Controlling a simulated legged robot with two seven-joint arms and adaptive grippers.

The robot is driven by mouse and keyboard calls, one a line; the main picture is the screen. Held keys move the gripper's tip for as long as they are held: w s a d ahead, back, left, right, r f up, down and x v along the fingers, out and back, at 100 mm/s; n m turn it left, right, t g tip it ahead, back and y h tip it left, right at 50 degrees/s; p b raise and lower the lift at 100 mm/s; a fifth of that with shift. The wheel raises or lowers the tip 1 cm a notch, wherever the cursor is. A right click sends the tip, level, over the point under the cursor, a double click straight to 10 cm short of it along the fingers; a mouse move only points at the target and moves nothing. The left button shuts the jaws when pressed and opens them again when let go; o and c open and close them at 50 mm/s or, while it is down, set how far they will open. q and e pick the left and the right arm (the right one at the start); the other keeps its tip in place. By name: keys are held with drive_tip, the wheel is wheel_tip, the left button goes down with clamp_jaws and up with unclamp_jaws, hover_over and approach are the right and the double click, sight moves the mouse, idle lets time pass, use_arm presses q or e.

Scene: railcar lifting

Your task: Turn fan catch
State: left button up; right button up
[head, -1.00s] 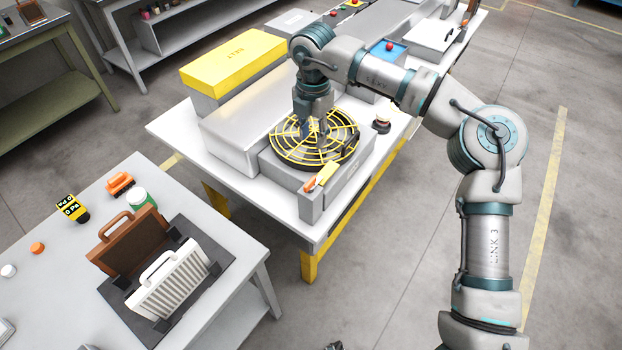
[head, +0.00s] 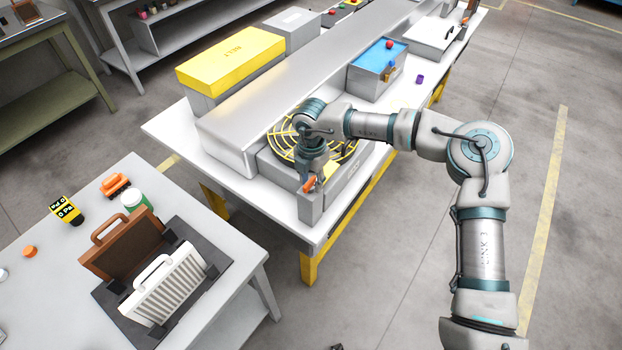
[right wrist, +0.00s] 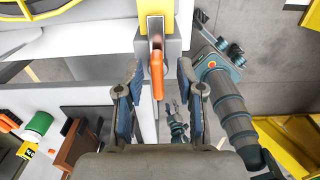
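The fan with its yellow round guard (head: 277,137) sits in a grey housing on the white table, partly hidden behind my right arm. My right gripper (head: 313,178) points down at this corner. In the right wrist view my right gripper (right wrist: 160,72) is open, with a finger on either side of the orange handle and visible gaps between. My left gripper is not identifiable in either view.
A long grey duct (head: 300,75) and a yellow-topped box (head: 232,60) stand behind the fan. A blue-topped box (head: 378,65) stands farther right. Floor to the right is clear.

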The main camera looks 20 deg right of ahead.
use_arm(q)
drive_tip(key=shift+w, duration=0.1)
use_arm(e)
drive_tip(key=shift+a, duration=0.2)
drive_tip(key=shift+a+r, duration=0.1)
drive_tip(key=shift+a, duration=0.1)
clamp_jaws()
use_arm(q)
drive_tip(key=shift+a, duration=0.2)
use_arm(e)
drive_tip(key=shift+d, duration=0.1)
